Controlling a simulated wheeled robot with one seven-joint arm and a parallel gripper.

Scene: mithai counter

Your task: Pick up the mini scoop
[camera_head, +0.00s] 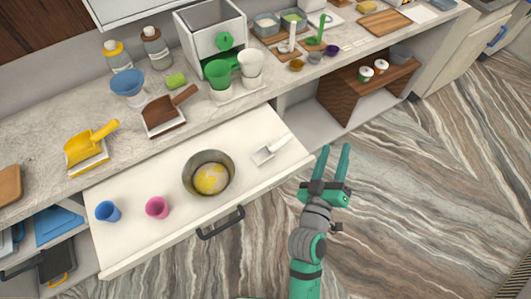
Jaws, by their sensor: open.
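A small white scoop (265,154), which looks like the mini scoop, lies in the open drawer (150,180) near its right end. Its handle points up and to the right. My gripper (335,150) is to the right of the scoop in the picture, just outside the drawer's right end. Its two green fingers are apart and point toward the counter, with nothing between them. It does not touch the scoop.
The drawer also holds a metal pot (186,172) with yellow contents, a pink cup (157,207) and a blue cup (107,211). A wooden shelf (342,100) stands at right under the counter.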

